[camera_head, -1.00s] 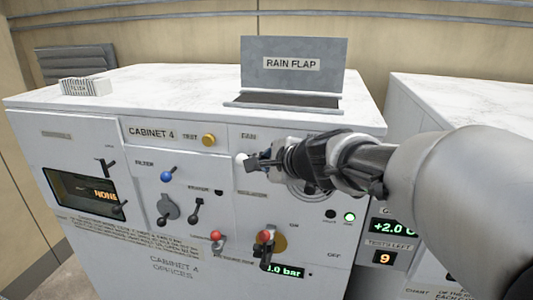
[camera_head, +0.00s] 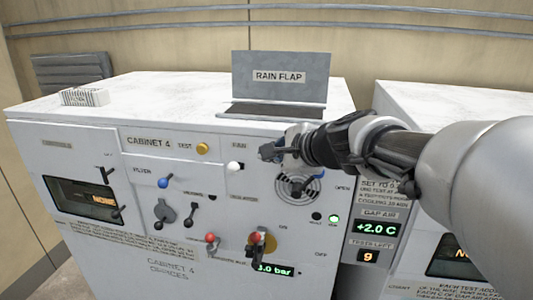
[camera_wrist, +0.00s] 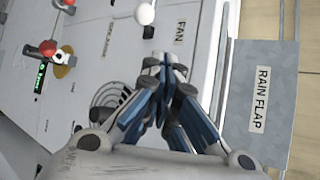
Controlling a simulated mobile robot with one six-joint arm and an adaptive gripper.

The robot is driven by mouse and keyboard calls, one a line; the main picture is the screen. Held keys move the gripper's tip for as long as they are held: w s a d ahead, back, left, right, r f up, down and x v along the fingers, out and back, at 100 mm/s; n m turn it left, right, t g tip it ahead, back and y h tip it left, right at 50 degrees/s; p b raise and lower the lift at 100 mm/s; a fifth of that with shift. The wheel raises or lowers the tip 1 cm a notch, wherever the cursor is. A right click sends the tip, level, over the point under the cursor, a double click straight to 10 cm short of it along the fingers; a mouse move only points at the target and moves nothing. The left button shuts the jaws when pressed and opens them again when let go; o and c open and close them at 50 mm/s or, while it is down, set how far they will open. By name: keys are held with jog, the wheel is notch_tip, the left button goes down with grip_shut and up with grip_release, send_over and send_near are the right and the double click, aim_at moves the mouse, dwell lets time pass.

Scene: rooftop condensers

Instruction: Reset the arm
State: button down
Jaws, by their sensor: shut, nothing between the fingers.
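My gripper (camera_head: 270,152) is shut and empty. It hangs in front of the upper right of the Cabinet 4 panel (camera_head: 100,236), right of the white knob (camera_head: 234,166) under the FAN label and above the round fan grille (camera_head: 298,188). In the wrist view the blue-sided fingers (camera_wrist: 160,66) meet at their tips, near the FAN label (camera_wrist: 179,32). The white knob (camera_wrist: 145,13) is apart from them at the top edge. My arm reaches in from the right and hides part of the cabinet's right edge.
The rain flap (camera_head: 279,75) stands raised on the cabinet top, close above my gripper. Red-knobbed levers (camera_head: 211,238), a blue-knobbed lever (camera_head: 163,182) and a yellow test button (camera_head: 202,148) project from the panel. A second cabinet (camera_head: 447,220) stands at right. A striped block (camera_head: 84,97) sits on top.

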jog(key=s+d+f+n+g+h+b, duration=0.2)
jog(key=s+d+f+n+b, duration=0.2)
jog(key=s+f+b, duration=0.6)
jog(key=s+d+f+n+g+h+b, duration=0.2)
jog(key=s+d+f+n+b, duration=0.2)
jog(key=f, duration=1.8)
jog(key=s+d+f+n+g+h+b, duration=0.2)
jog(key=s+d+f+n+b, duration=0.3)
jog(key=s+f+b, duration=1)
jog(key=s+n+b, duration=0.3)
jog(key=s, duration=0.1)
jog(key=shift+s+f+h, duration=0.15)
jog(key=shift+f+h, duration=0.15)
jog(key=shift+f, duration=0.1)
